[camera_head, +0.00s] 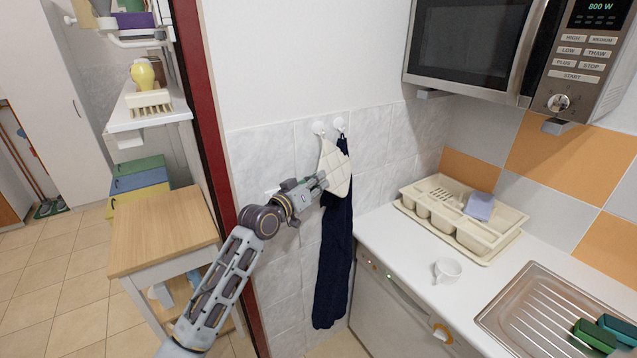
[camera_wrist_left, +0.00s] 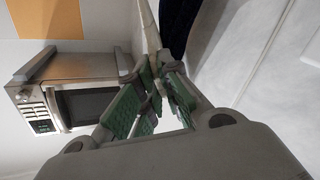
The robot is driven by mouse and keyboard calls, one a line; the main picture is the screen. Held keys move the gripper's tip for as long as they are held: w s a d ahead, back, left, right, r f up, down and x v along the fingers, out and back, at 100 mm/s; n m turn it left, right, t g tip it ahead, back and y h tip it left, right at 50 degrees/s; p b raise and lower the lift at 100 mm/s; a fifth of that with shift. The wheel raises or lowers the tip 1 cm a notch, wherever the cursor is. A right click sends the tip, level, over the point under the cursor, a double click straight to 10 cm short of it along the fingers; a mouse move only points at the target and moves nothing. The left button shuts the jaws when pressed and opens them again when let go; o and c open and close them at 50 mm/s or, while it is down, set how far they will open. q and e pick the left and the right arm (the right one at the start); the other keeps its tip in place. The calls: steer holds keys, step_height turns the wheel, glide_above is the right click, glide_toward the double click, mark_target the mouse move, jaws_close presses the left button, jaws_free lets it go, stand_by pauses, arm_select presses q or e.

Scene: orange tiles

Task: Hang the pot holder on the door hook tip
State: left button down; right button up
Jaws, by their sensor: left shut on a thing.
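The pot holder (camera_head: 335,165) is cream and quilted. It hangs flat against the tiled wall, its top close to the left white hook (camera_head: 319,127); whether its loop sits on the hook tip is too small to tell. My left gripper (camera_head: 322,181) is shut on the pot holder's lower left edge. In the left wrist view the gripper's green-padded fingers (camera_wrist_left: 156,90) close on the pale edge of the pot holder (camera_wrist_left: 148,30). A second white hook (camera_head: 339,124) holds a dark blue cloth (camera_head: 334,260). My right gripper is out of view.
A white counter (camera_head: 400,262) stands to the right with a cream dish rack (camera_head: 462,218), a white cup (camera_head: 447,270) and a steel sink (camera_head: 545,310). A microwave (camera_head: 480,45) hangs above. A dark red door frame (camera_head: 200,110) and a wooden-topped table (camera_head: 165,230) are on the left.

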arm_select(q)
steer(key=shift+f+b, duration=0.3)
steer(key=shift+f, duration=0.4)
stand_by(0.8)
steer(key=c, duration=1.5)
jaws_free()
steer(key=shift+v, duration=5.95)
